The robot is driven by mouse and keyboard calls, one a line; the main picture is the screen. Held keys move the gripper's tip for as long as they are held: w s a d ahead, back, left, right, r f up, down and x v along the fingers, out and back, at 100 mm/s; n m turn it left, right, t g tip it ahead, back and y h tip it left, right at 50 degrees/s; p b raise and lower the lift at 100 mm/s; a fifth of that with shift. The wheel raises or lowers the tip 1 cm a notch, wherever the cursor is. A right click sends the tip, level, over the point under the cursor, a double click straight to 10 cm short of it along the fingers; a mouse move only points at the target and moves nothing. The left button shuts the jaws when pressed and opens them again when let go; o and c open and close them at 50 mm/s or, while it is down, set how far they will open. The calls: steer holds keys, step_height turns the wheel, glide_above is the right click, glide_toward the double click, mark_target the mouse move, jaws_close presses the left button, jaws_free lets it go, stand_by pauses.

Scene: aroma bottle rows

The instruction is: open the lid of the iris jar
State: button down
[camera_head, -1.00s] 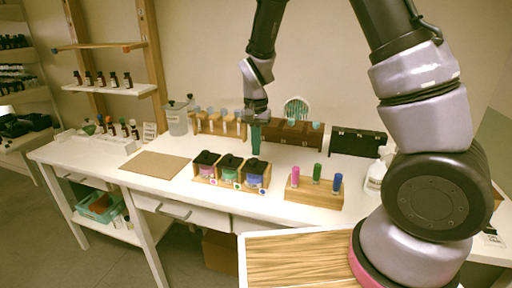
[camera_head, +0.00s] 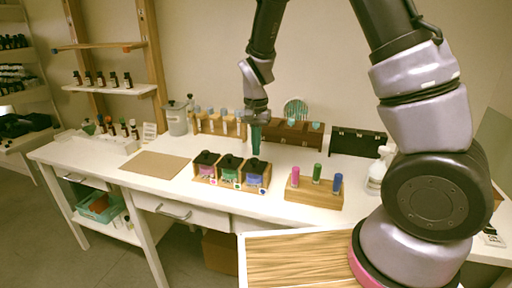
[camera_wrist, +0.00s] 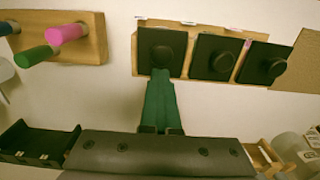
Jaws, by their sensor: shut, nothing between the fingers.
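Three square jars with black knobbed lids stand in a wooden rack (camera_head: 238,186) on the white table: a pink one (camera_head: 206,171), a green one (camera_head: 229,174) and a blue-purple one (camera_head: 255,180). Their labels are too small to read, so I cannot tell by name which is the iris jar. All three lids are on. My gripper (camera_head: 255,153) points down above the blue-purple jar. In the wrist view its green fingers (camera_wrist: 161,76) are together and empty, with their tips just at the near side of that jar's lid knob (camera_wrist: 161,56). I cannot tell whether they touch.
A wooden block (camera_head: 314,194) with pink, green and blue tubes stands right of the jars. A brown board (camera_head: 155,167) lies left. Behind are a tube rack (camera_head: 220,127), a brown box (camera_head: 290,133) and a black box (camera_head: 357,142). The table's front strip is clear.

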steer(key=c, duration=1.5)
jaws_free()
steer(key=o, duration=1)
steer(key=shift+r, duration=0.1)
step_height(320, 180, up, 11)
steer(key=shift+f, duration=0.2)
